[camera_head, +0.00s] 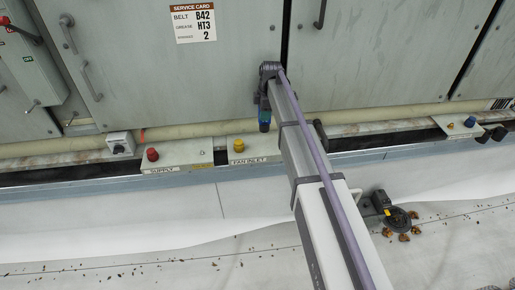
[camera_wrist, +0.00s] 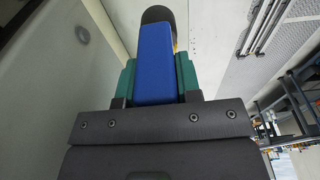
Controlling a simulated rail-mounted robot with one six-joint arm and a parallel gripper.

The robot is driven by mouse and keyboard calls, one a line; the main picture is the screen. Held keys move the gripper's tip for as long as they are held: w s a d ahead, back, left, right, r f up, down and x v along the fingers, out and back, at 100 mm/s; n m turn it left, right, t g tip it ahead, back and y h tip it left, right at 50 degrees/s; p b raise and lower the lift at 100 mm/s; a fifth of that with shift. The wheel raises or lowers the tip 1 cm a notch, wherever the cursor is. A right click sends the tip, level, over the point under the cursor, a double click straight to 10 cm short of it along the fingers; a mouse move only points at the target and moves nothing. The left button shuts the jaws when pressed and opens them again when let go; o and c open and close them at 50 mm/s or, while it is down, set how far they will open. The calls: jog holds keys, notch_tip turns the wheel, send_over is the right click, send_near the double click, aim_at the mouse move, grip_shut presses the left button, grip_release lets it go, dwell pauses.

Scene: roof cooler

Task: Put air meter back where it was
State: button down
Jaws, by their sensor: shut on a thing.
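My gripper (camera_wrist: 155,88) is shut on a blue, box-like body with a dark rounded end, which appears to be the air meter (camera_wrist: 156,50). Green parts flank its sides in the wrist view. In the head view the air meter (camera_head: 264,118) is a small blue and dark shape hanging below the end of my arm, in front of the grey cabinet wall. The fingertips are too small to make out there. No marked resting place for the meter can be made out.
A yellow knob (camera_head: 239,145) sits above the FAN INLET label (camera_head: 250,160); a red knob (camera_head: 152,154) sits above SUPPLY. A service card (camera_head: 193,23) is on the cabinet. A black round fixture (camera_head: 398,219) stands among leaves right of my arm.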

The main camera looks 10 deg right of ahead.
notch_tip(320, 180, down, 10)
jog(key=b, duration=0.9)
jog(key=shift+a, duration=0.1)
jog(key=shift+r, duration=0.25)
jog(key=shift+f, duration=0.15)
jog(key=c, duration=0.8)
grip_release()
